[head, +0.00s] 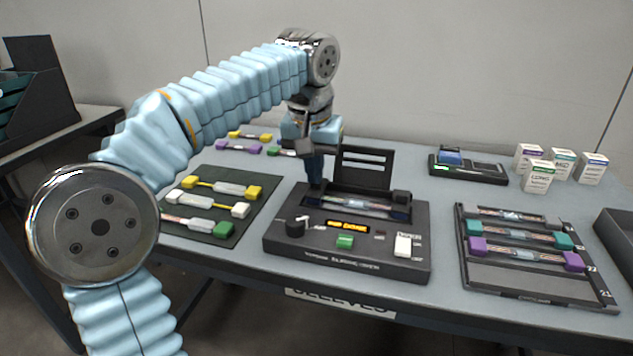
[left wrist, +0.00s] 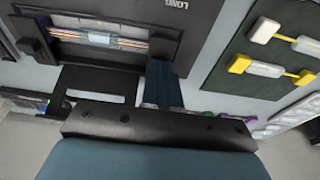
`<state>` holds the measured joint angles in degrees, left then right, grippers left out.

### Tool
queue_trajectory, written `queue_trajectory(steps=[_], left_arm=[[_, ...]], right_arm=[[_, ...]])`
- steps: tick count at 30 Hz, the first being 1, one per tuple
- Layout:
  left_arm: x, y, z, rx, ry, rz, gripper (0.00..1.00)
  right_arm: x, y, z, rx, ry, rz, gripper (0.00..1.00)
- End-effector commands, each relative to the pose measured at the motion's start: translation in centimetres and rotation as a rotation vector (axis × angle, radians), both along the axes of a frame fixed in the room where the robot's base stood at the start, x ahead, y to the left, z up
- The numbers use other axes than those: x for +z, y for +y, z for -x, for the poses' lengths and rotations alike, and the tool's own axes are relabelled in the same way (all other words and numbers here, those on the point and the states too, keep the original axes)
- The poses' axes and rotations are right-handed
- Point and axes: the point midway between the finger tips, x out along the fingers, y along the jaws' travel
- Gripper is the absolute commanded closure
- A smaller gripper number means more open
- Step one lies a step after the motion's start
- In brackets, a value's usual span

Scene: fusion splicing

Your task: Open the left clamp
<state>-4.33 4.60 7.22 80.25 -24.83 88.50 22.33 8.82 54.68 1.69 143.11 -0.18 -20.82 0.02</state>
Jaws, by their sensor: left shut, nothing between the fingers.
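The black fusion splicer (head: 350,262) stands at the middle front of the table with its lid (head: 363,168) raised. A fibre lies across its recess (head: 350,204), also visible in the left wrist view (left wrist: 100,40). A black clamp block (head: 401,198) stands up at the recess's right end. My left gripper (head: 314,184) points down at the recess's left end, shut and empty, its tip close to the splicer. The finger hides the left clamp, so I cannot tell its position or whether they touch. In the left wrist view the blue fingers (left wrist: 162,85) reach the recess's end. My right gripper is out of view.
A dark mat (head: 200,234) with connectors lies left of the splicer. A tray (head: 520,275) with fibre pieces lies right. A small device (head: 468,170) and several white boxes (head: 538,177) stand behind. Free table lies between splicer and tray.

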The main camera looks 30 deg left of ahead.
Motion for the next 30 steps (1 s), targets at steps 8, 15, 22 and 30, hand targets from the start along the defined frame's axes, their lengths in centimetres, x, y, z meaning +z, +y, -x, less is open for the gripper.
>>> queue_trajectory(steps=[8, 15, 22, 30], left_arm=[[0.0, 0.0, -0.2, 0.001, -0.004, -0.001, 1.0], [0.9, 0.1, -0.4, 0.0, -0.005, 0.0, 1.0], [1.6, 0.1, -0.8, -0.001, -0.004, 0.0, 1.0], [1.6, 0.1, -0.8, -0.001, -0.005, 0.001, 1.0]], right_arm=[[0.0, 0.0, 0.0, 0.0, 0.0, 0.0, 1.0], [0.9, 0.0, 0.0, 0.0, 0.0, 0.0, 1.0], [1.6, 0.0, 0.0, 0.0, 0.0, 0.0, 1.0], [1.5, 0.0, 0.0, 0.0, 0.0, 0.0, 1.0]])
